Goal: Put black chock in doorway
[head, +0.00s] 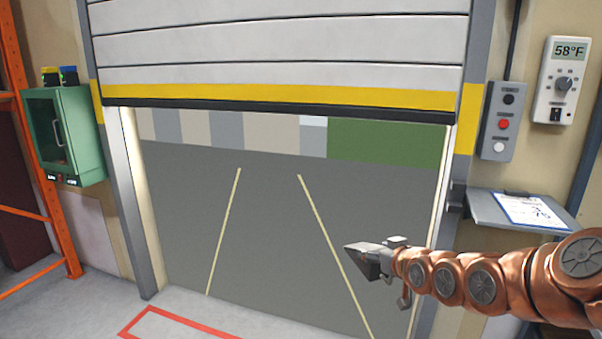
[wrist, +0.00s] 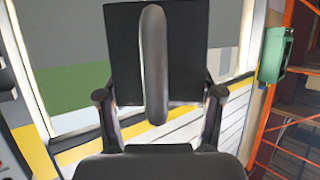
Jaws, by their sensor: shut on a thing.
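The black chock (head: 365,259) is a dark wedge held in the air by my gripper (head: 393,250), in front of the right part of the doorway (head: 270,220) in the head view. In the wrist view the chock (wrist: 122,55) is a dark block with a rounded grey bar along its middle, lying between the two fingers of my gripper (wrist: 160,96). The gripper is shut on it; the exact finger contact is hard to see. The doorway is open below a partly raised roller door (head: 280,60) with a yellow band and black bottom edge.
A red floor outline (head: 178,308) lies before the doorway. A small shelf with a clipboard (head: 530,210) juts out at the right, near my arm. A green cabinet (head: 66,135) and orange rack (head: 45,220) stand left. A button box (head: 502,122) is on the right wall.

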